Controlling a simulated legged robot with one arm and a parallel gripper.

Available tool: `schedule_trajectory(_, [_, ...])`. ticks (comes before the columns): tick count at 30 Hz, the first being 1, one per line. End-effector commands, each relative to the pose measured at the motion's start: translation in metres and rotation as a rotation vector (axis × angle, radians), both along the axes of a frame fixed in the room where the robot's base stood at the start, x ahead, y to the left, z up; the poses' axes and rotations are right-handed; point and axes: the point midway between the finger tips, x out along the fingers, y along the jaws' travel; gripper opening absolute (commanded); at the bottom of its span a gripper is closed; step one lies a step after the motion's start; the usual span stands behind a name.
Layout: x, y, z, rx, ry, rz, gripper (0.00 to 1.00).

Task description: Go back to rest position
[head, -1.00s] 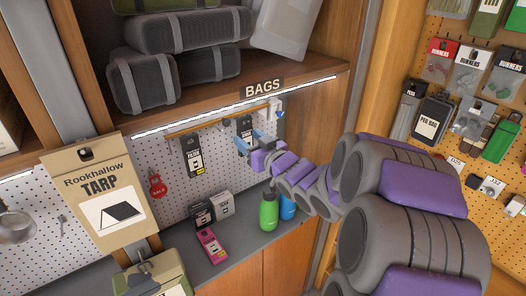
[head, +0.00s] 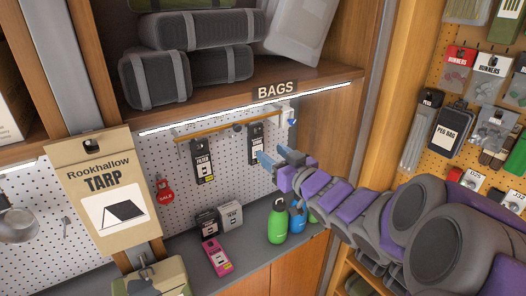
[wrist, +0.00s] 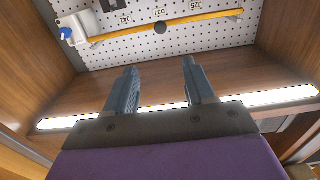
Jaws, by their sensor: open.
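My gripper (head: 272,158) is open and empty in the head view. It is in front of the pegboard under the BAGS shelf, close to a hanging black package (head: 256,146). My arm reaches in from the right side. In the wrist view, my gripper (wrist: 160,80) shows two blue-grey fingers spread apart with nothing between them. The wooden rail (wrist: 165,27) on the pegboard is beyond the fingertips.
A green bottle (head: 277,224) and a blue bottle (head: 298,217) stand on the counter below my gripper, near small boxes (head: 230,214) and a pink package (head: 217,255). The shelf with a light strip (head: 200,117) is above. A packed pegboard (head: 480,140) is at right.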

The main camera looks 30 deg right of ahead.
Motion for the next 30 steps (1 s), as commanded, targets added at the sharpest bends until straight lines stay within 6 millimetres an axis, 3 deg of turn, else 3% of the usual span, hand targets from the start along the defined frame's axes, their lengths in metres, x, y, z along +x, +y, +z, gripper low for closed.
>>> schedule_trajectory(8, [0.001, 0.0, -0.004, -0.005, 0.015, -0.006, 0.54])
schedule_trajectory(11, [0.004, 0.001, -0.018, -0.019, 0.074, -0.035, 0.54])
schedule_trajectory(17, [-0.003, 0.005, -0.077, -0.067, 0.34, -0.155, 0.54])
schedule_trajectory(23, [-0.039, 0.022, -0.137, -0.09, 0.647, -0.248, 0.54])
schedule_trajectory(30, [-0.114, 0.068, -0.198, -0.079, 1.028, -0.276, 0.54])
